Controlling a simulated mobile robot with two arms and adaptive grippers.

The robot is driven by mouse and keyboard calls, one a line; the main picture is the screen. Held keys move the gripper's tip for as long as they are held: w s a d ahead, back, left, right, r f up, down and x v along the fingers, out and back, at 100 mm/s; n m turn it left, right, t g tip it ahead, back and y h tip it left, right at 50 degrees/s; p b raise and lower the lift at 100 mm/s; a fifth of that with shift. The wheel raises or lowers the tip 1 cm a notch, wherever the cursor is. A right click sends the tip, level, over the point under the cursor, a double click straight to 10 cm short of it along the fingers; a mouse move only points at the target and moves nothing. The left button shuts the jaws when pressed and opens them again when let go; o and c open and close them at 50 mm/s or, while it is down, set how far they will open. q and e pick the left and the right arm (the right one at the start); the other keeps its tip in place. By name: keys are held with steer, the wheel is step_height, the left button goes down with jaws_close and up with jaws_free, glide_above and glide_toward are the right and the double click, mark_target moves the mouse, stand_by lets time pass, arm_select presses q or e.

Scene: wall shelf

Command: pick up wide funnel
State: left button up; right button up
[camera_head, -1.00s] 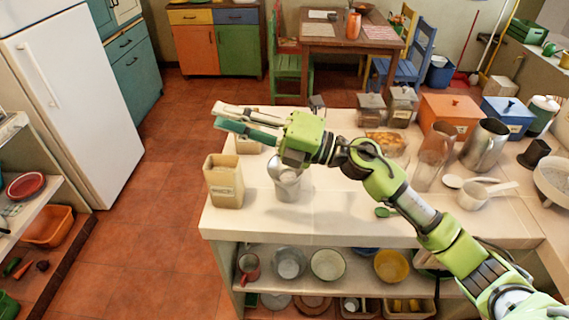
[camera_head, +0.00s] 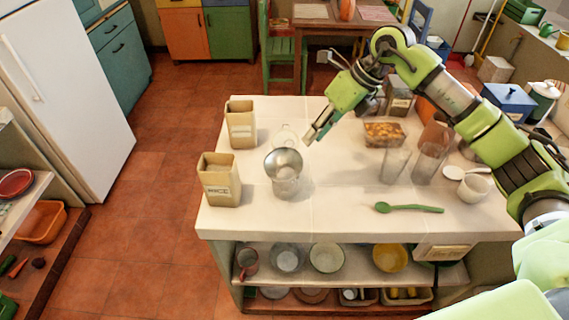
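A wide metal funnel (camera_head: 284,160) with a round grey mouth sits upright in a clear jar (camera_head: 287,187) near the left end of the white counter. My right gripper (camera_head: 315,137) is above the counter, up and to the right of the funnel, pointing down and left. It appears apart from the funnel and I see nothing held in it. Its fingers are small and seen at a slant, so their opening is unclear. My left gripper is not in view.
Two tan paper bags (camera_head: 219,181) (camera_head: 241,125) stand left of the funnel. A clear glass vessel (camera_head: 286,136) is just behind it. Right are a food container (camera_head: 385,134), glass jars (camera_head: 395,165), a green spoon (camera_head: 409,208) and a white cup (camera_head: 473,188).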

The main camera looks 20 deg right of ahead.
mark_target(296, 156)
steer(key=p+x, duration=0.4)
steer(key=x, duration=0.5)
steer(key=shift+w+a+r, duration=0.1)
steer(key=shift+a, duration=0.05)
steer(key=shift+a+f, duration=0.1)
steer(key=shift+f, duration=0.15)
jaws_close()
